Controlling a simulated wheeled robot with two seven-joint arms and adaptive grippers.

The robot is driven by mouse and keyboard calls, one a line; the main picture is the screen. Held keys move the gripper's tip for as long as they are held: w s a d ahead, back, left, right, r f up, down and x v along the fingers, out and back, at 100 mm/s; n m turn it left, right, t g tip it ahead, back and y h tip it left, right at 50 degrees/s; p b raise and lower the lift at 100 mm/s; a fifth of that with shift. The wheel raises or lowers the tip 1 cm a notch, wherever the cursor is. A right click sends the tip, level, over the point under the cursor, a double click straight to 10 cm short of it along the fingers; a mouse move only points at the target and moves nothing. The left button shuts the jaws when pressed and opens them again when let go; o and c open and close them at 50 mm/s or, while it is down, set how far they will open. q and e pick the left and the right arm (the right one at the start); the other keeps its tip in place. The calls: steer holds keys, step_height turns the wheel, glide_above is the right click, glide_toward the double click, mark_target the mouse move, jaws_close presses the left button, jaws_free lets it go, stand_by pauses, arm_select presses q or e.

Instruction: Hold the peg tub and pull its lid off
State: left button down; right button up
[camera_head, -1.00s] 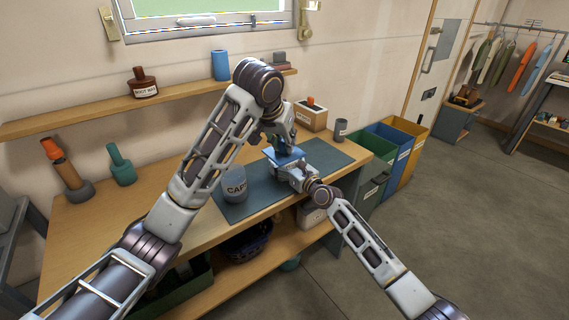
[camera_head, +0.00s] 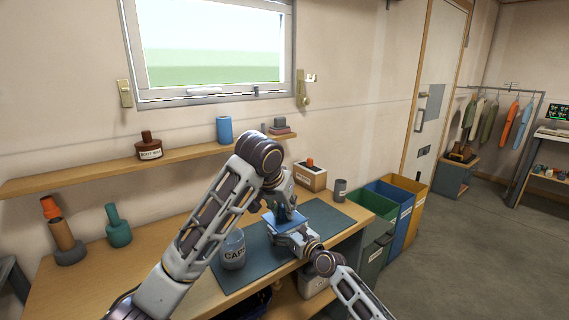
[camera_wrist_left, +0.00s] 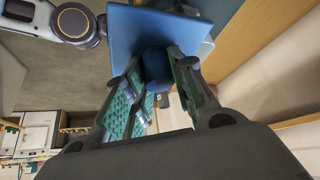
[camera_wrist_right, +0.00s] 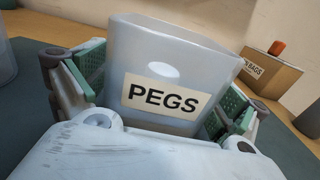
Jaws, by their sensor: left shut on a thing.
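The peg tub (camera_wrist_right: 160,62) is a pale translucent box labelled PEGS. In the right wrist view its rim shows with no lid on it. My right gripper (camera_wrist_right: 155,88) has its green-padded fingers against two opposite sides of the tub. The lid (camera_wrist_left: 133,28) is a blue square plate with a round blue knob (camera_wrist_left: 155,63). My left gripper (camera_wrist_left: 160,80) is shut on that knob. In the head view the lid (camera_head: 277,223) is close above my right gripper (camera_head: 292,240), under my left gripper (camera_head: 283,207); the size of the gap cannot be told.
A jar labelled CAPS (camera_head: 233,252) stands on the dark mat (camera_head: 325,220), left of the tub. A box (camera_head: 310,177) and a grey cup (camera_head: 340,190) stand at the back right of the bench. Coloured bins (camera_head: 385,215) stand right of it. A shelf (camera_head: 75,177) runs along the wall.

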steer(key=shift+s, duration=0.15)
stand_by(0.5)
steer(key=v, duration=1.1)
steer(key=shift+s+d, duration=0.25)
stand_by(0.3)
stand_by(0.5)
